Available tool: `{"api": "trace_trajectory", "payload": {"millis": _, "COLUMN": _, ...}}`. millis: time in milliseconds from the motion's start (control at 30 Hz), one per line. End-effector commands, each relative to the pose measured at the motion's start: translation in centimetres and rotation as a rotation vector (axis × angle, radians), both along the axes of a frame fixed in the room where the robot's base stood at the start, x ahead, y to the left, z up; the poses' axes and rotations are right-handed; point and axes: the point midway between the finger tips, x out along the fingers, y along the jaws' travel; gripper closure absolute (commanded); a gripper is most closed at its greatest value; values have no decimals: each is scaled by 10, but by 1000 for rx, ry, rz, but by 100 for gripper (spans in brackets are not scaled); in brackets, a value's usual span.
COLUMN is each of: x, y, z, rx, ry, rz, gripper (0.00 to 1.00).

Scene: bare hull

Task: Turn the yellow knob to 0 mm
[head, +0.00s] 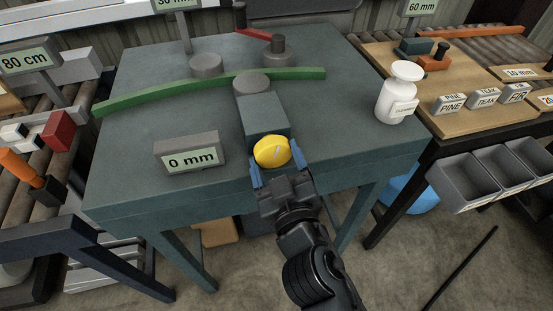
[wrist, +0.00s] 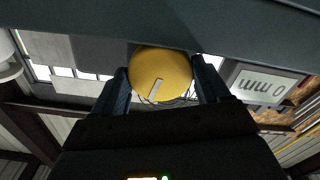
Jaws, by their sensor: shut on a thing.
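The yellow knob (head: 272,152) is round and sits on the front end of a grey block (head: 263,116) on the dark teal table (head: 130,150). A pale pointer line shows on the knob's face, and it is tilted in both views. My gripper (head: 278,166) comes from the front edge of the table with its blue fingers on either side of the knob. In the wrist view the knob (wrist: 160,74) sits between the two dark fingers (wrist: 163,85), shut on it. A sign (head: 190,156) reading "0 mm" stands left of the knob; it shows upside down in the wrist view (wrist: 265,85).
A green curved strip (head: 210,90) lies across the table against round grey posts (head: 206,66). A white bottle (head: 398,95) stands at the right edge. A side bench (head: 460,90) holds labelled wood blocks, with grey bins (head: 465,183) below.

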Motion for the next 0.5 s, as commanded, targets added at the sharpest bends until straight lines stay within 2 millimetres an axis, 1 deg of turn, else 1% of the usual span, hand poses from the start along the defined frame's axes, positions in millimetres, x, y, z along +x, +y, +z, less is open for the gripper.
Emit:
{"api": "trace_trajectory", "payload": {"millis": 33, "x": 0, "y": 0, "z": 0, "rx": 0, "ry": 0, "rz": 1, "gripper": 55}}
{"api": "trace_trajectory", "payload": {"millis": 67, "x": 0, "y": 1, "z": 0, "rx": 0, "ry": 0, "rz": 1, "gripper": 23}}
{"api": "trace_trajectory", "payload": {"millis": 100, "x": 0, "y": 0, "z": 0, "rx": 1, "ry": 1, "rz": 1, "gripper": 19}}
{"api": "trace_trajectory", "payload": {"millis": 300, "x": 0, "y": 0, "z": 0, "rx": 1, "ry": 1, "rz": 1, "gripper": 0}}
{"api": "trace_trajectory", "payload": {"millis": 500, "x": 0, "y": 0, "z": 0, "rx": 1, "ry": 0, "rz": 0, "gripper": 0}}
